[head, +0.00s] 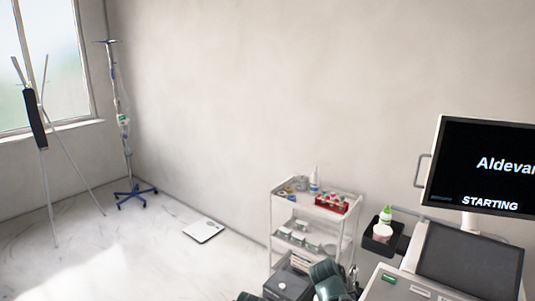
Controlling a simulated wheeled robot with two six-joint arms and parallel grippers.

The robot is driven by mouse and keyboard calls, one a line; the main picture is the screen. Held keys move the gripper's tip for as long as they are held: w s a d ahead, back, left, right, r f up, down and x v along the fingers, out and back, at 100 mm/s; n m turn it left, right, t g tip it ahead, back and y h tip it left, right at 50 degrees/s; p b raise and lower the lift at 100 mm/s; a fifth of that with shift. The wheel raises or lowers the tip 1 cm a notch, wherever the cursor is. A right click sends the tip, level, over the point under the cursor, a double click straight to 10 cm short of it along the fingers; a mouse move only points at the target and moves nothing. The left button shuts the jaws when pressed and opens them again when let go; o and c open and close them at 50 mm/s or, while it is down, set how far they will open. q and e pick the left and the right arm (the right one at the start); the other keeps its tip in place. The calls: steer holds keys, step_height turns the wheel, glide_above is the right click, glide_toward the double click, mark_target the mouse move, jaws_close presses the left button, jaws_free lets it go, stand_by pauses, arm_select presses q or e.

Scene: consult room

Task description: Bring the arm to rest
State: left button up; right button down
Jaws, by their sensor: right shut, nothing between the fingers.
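My right gripper (353,275) is at the bottom of the head view, right of centre, beside a dark green rounded part of my arm. My left gripper does not show.
The trolley holds bottles and a red rack (331,203). At the right stand a monitor (480,165) and a console (470,262) with a small black tray (372,245). A floor scale (203,230), a drip stand (127,150) and a tripod (38,120) stand left, with open floor between.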

steer(key=s+a+f+n+g+y, duration=0.2)
steer(key=s+a, duration=0.7)
steer(key=s+a+f+n+g+y, duration=0.2)
steer(key=s+a+n, duration=0.1)
steer(key=s+a, duration=0.6)
steer(key=shift+s+a+f+y, duration=0.15)
steer(key=shift+s+a+y, duration=0.05)
steer(key=shift+a+y, duration=0.25)
